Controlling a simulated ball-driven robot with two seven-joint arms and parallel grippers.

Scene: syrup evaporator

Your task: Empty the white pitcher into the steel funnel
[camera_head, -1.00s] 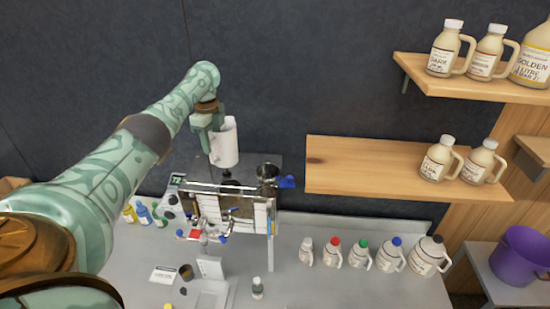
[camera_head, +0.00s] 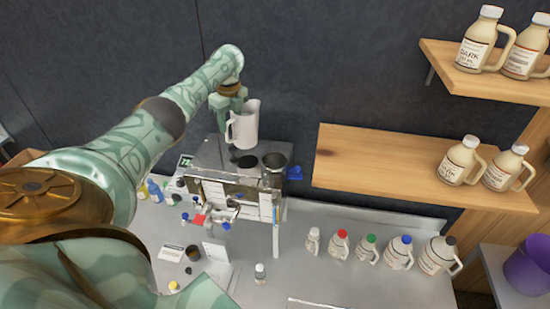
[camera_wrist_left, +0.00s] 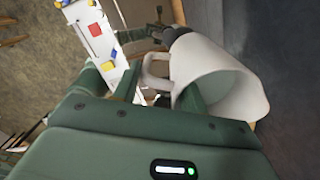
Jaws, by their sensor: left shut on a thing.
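The white pitcher (camera_head: 245,124) hangs high above the back of the evaporator, roughly upright, its handle to the left. My right gripper is not in view.
The evaporator (camera_head: 235,185) stands on a grey bench (camera_head: 350,270). A blue part (camera_head: 295,173) sticks out beside the funnel. A wooden shelf (camera_head: 370,165) is close on the right. Several capped jugs (camera_head: 398,250) line the bench. A dark wall is behind.

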